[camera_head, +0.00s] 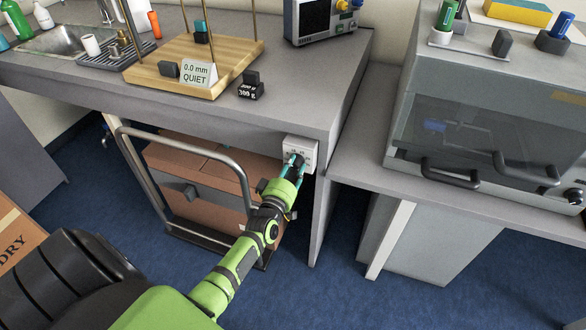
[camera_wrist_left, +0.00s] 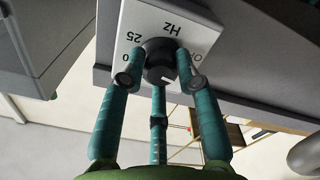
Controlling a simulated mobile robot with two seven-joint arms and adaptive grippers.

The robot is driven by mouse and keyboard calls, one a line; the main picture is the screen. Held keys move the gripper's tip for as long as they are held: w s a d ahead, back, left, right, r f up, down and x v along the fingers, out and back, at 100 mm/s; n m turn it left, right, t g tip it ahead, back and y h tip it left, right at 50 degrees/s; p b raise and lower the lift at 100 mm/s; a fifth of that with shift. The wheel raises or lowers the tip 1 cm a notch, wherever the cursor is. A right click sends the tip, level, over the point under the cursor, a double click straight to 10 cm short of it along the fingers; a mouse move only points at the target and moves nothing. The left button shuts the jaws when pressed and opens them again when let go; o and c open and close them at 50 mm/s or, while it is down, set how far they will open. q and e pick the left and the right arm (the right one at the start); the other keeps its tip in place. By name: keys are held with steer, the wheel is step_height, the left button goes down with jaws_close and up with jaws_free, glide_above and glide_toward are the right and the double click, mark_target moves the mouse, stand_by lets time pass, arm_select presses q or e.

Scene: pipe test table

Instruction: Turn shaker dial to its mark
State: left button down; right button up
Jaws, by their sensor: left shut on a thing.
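The shaker dial is a round black knob (camera_wrist_left: 156,52) on a white panel (camera_wrist_left: 205,35) marked Hz, 25 and 0, seen upside down in the left wrist view. A short white line shows on the knob's face. In the head view the panel (camera_head: 306,144) is fixed to the front of the bench below its top. My left gripper (camera_head: 296,166) has its teal fingers closed around the knob; they also show in the left wrist view (camera_wrist_left: 158,74). The fingers hide part of the knob and the scale. My right gripper is in neither view.
The bench top (camera_head: 310,85) carries a wooden stand (camera_head: 205,80) with a "0.0 mm QUIET" card (camera_head: 200,74) and a black 300 g weight (camera_head: 251,89). A cart with a metal handle (camera_head: 150,180) and boxes stands left of my gripper. A grey cabinet (camera_head: 480,110) is at right.

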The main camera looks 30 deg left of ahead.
arm_select(q)
steer(key=n+b, duration=0.1)
steer(key=n, duration=0.5)
stand_by(0.6)
steer(key=c, duration=0.9)
jaws_free()
steer(key=v, duration=1.2)
steer(key=shift+f, duration=0.1)
